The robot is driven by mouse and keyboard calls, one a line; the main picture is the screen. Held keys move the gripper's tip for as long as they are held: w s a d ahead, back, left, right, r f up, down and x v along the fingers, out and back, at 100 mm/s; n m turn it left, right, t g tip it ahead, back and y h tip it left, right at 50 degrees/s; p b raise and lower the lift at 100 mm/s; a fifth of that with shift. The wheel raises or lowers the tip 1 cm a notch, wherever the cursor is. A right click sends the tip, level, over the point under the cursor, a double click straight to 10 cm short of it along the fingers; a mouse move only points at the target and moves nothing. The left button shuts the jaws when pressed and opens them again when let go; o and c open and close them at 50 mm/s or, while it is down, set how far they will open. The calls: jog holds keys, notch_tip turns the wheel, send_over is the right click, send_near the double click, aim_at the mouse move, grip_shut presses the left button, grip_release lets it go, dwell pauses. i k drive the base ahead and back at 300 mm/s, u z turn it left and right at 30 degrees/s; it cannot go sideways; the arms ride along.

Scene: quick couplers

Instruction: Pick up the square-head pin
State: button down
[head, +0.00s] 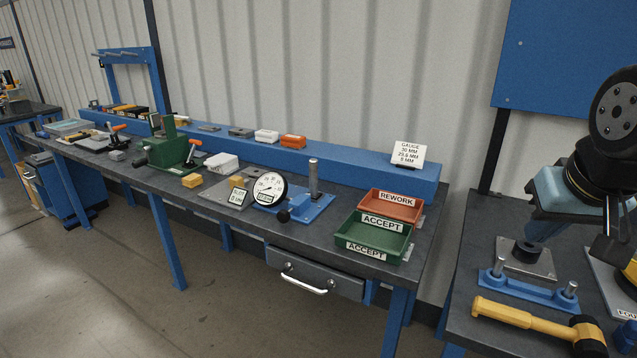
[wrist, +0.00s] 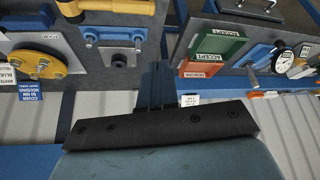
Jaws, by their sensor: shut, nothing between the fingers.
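I cannot pick out a square-head pin for certain in either view. In the head view my light-blue hand hangs at the right, above the near bench. A grey plate with a black round bushing (head: 527,252) lies below it and also shows in the wrist view (wrist: 122,61). In front of the plate is a blue bar (head: 530,292) with two upright metal pins; the shape of their heads is too small to tell.
A yellow-handled hammer (head: 505,313) lies at the near bench's front. Across a gap, the long bench holds a green tray (head: 372,236), a red tray (head: 390,206), a dial gauge (head: 269,189) and a green vise (head: 167,150). A yellow flanged part (wrist: 38,64) lies left in the wrist view.

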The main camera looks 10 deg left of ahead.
aim_at(316, 195)
jog(key=u, duration=0.45)
jog(key=i, duration=0.15)
jog(key=z, duration=2.75)
jog(key=k, duration=1.5)
jog(key=u, duration=2.25)
